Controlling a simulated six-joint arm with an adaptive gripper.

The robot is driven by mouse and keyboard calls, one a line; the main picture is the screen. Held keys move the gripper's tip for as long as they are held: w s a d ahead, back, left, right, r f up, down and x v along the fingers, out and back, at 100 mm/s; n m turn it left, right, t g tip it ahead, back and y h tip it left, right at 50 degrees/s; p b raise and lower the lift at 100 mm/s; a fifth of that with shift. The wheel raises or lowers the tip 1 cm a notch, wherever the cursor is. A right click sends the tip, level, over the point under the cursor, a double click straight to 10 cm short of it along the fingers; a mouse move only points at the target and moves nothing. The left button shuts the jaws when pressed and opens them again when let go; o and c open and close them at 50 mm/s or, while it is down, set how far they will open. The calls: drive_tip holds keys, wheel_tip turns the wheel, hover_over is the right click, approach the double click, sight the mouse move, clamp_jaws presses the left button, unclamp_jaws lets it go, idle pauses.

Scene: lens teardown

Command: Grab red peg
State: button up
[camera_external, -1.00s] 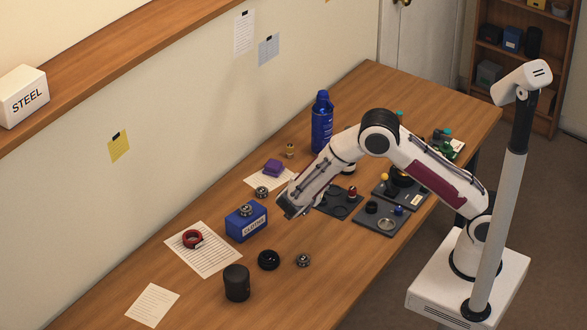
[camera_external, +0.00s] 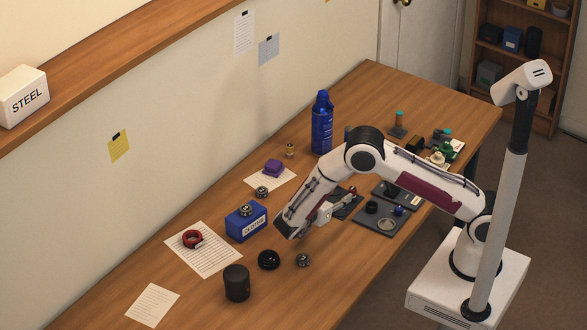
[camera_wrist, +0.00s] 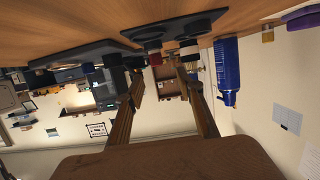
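The red peg (camera_external: 352,191) is a small red piece standing on a dark tray (camera_external: 347,211) mid-table. In the wrist view, which is upside down, a dark red piece that looks like the same peg (camera_wrist: 155,59) shows beyond the fingertips, roughly in line with the gap between them. My gripper (camera_external: 338,204) is low over the table and points right toward the peg. In the wrist view my gripper (camera_wrist: 162,82) has its two fingers well apart with nothing between them. Whether a finger touches the peg cannot be told.
Beside the peg, another dark tray (camera_external: 373,226) holds a blue peg (camera_external: 399,211) and rings.

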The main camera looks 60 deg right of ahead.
sight(352, 189)
drive_tip(key=shift+x, duration=0.8)
drive_tip(key=shift+s+x, duration=0.15)
drive_tip(key=shift+x, duration=1.15)
drive_tip(key=shift+s+x, duration=0.15)
drive_tip(key=shift+x, duration=1.1)
clamp_jaws()
